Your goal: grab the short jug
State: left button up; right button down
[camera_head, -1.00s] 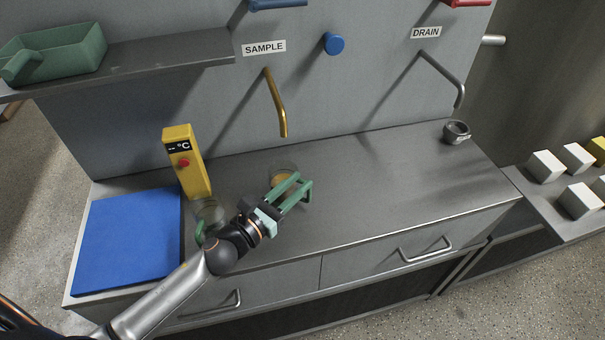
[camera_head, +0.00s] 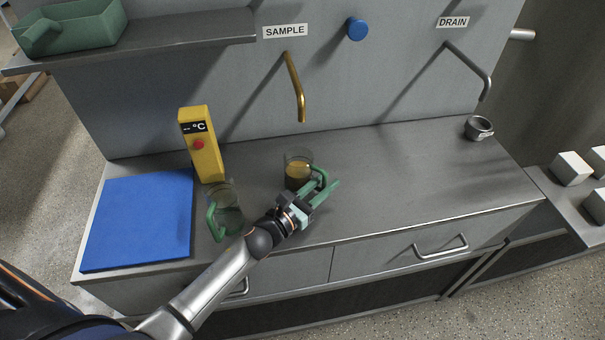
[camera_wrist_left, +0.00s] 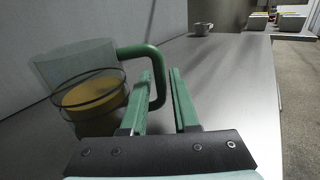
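The short jug (camera_head: 298,172) is clear, with amber liquid and a green handle, and stands upright on the bench below the SAMPLE tap. In the left wrist view the short jug (camera_wrist_left: 88,85) is at the left, its handle pointing right. My left gripper (camera_head: 329,187) is at the handle. In the left wrist view its two green fingers (camera_wrist_left: 160,78) are apart, and the handle's grip shows in the gap between them, with space visible. Whether a finger touches the handle I cannot tell. A second, taller-looking clear jug (camera_head: 228,208) with a green handle stands to the left. My right gripper is not in view.
A yellow thermometer unit (camera_head: 202,150) stands behind the second jug. A blue mat (camera_head: 140,220) lies at the left. The brass SAMPLE tap (camera_head: 296,88) hangs above the bench. A small grey cup (camera_head: 478,128) is far right; the bench between is clear.

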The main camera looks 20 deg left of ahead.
pick_arm(q)
jog(key=shift+x, duration=1.35)
jog(key=shift+c, duration=0.3)
grip_shut()
